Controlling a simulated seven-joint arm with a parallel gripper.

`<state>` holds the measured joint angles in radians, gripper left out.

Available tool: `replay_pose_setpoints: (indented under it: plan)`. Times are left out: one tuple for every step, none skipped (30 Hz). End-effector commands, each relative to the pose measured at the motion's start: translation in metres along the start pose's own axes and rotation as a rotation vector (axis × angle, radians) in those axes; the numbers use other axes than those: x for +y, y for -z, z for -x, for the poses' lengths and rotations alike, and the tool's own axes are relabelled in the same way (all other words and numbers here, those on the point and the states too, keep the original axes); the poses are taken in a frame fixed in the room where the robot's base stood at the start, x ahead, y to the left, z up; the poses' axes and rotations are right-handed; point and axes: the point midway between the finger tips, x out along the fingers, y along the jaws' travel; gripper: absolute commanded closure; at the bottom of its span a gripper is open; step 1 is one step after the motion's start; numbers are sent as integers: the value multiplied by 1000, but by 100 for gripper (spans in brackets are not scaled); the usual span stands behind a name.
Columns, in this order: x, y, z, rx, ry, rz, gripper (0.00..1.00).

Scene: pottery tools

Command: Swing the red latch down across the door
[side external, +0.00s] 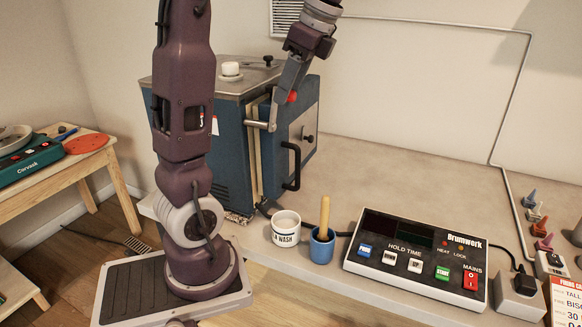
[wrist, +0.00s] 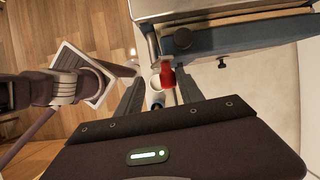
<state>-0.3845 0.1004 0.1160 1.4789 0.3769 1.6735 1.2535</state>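The blue kiln (side external: 228,150) stands at the back of the bench, its door (side external: 305,130) on the right side with a black handle (side external: 292,168). A pale strip shows between door and body, so the door seems slightly ajar. The latch's red knob (side external: 292,97) is near the door's upper edge, beside a metal bar (side external: 273,112). My gripper (side external: 281,92) reaches down to it from above and partly hides it. In the wrist view the red knob (wrist: 167,74) lies between the spread fingers of my gripper (wrist: 158,80). Contact cannot be told.
A white cup (side external: 286,230), a blue pot with a wooden tool (side external: 322,245) and a control box (side external: 418,262) stand in front of the kiln. Small coloured cones (side external: 540,225) stand at the right.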

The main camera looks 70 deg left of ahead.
Motion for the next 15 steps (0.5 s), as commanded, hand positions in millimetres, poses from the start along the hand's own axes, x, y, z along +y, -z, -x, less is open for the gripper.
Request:
replay_pose_setpoints:
  plan:
    - [7,-1,1,4,52,17,56]
    - [10,-1,1,6,84,31,56]
    - [15,-1,1,7,126,50,56]
    - [18,-1,1,9,158,64,56]
    - [21,-1,0,11,190,78,56]
    - [23,-1,3,13,220,90,56]
    - [22,0,10,12,216,90,56]
    - [22,0,16,13,215,90,56]
    - [24,0,23,12,214,90,56]
    - [25,0,28,12,214,90,56]
    - [26,0,34,12,213,89,56]
    - [28,0,41,12,212,89,56]
    - [29,0,47,12,212,89,56]
    - [30,0,52,12,211,89,56]
    - [31,0,59,12,211,89,56]
